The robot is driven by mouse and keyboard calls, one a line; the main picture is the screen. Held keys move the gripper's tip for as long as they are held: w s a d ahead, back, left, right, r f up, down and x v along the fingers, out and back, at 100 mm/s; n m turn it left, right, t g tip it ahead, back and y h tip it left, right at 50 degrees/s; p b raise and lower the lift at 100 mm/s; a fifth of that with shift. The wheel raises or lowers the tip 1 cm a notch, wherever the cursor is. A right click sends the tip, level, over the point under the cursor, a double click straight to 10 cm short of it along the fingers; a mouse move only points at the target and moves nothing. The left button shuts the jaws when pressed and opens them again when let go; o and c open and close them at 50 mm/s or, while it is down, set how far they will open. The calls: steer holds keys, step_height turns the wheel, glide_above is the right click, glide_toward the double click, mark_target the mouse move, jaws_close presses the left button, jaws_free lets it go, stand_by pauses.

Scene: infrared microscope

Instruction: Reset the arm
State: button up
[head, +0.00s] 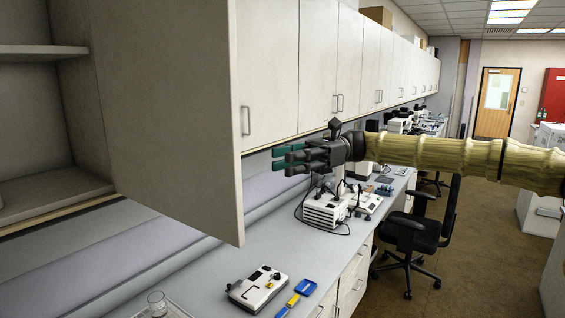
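My gripper (293,158) is at the end of my outstretched arm, which comes in from the right. It is in the air above the lab bench and in front of the closed wall cabinets. Its dark, teal-tipped fingers point left toward the open cabinet door (190,150). The fingers appear spread apart, with nothing seen between them. From this one view I cannot tell whether the fingertips touch the door.
A black chair (415,235) stands on the open floor at right.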

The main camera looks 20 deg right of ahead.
stand_by(0.4)
